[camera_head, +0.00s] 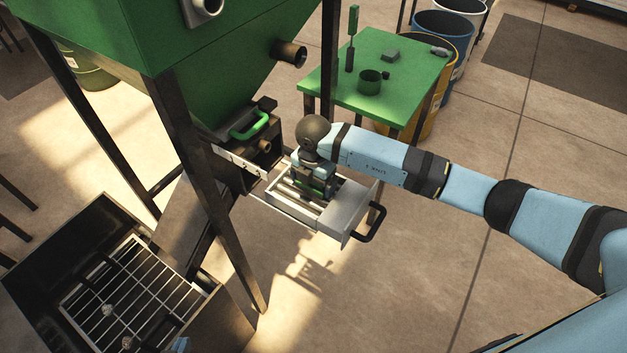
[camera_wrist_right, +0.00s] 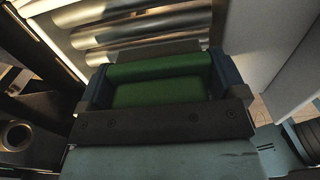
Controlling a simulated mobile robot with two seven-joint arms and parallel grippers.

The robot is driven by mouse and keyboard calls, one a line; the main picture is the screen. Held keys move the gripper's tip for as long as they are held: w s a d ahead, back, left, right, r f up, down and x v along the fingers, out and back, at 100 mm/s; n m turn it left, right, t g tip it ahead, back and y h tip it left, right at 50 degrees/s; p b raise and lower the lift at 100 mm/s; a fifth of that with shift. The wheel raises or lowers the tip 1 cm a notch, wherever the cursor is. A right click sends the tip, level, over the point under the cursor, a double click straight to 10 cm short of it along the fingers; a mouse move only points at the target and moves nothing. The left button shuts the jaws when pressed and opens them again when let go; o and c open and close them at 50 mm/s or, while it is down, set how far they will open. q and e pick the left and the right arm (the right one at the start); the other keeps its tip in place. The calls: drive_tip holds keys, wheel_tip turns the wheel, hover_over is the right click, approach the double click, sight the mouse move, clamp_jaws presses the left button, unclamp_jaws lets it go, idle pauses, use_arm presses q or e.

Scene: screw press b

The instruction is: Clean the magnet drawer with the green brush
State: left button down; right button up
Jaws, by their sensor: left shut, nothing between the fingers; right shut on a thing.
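The magnet drawer (camera_head: 346,207) is a pale metal tray with a black handle (camera_head: 371,222). It is pulled out from the machine, and its rods show in the right wrist view (camera_wrist_right: 140,32). My right gripper (camera_head: 314,187) is over the drawer, pointing down, and is shut on a green block-shaped object, seemingly the green brush (camera_wrist_right: 160,88). The brush is between the fingers, close above or touching the rods; I cannot tell which. Its underside is hidden. My left gripper is not clearly seen; only a small blue patch shows at the bottom left of the head view.
The green machine (camera_head: 190,40) on dark legs stands left of the drawer. A grated bin (camera_head: 120,290) is at lower left. Floor right of the drawer is clear.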

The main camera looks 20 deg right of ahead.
sight(306, 202)
drive_tip(key=shift+f+b, duration=0.4)
drive_tip(key=shift+f, duration=0.2)
drive_tip(key=shift+s+a, duration=0.1)
drive_tip(key=shift+s+a, duration=0.35)
drive_tip(key=shift+a, duration=0.1)
drive_tip(key=shift+s+a+f+p, duration=0.2)
drive_tip(key=shift+s+a+p, duration=0.25)
drive_tip(key=shift+s+a, duration=0.4)
drive_tip(key=shift+w+r+p, duration=0.15)
drive_tip(key=shift+r+p, duration=0.45)
drive_tip(key=shift+r, duration=0.2)
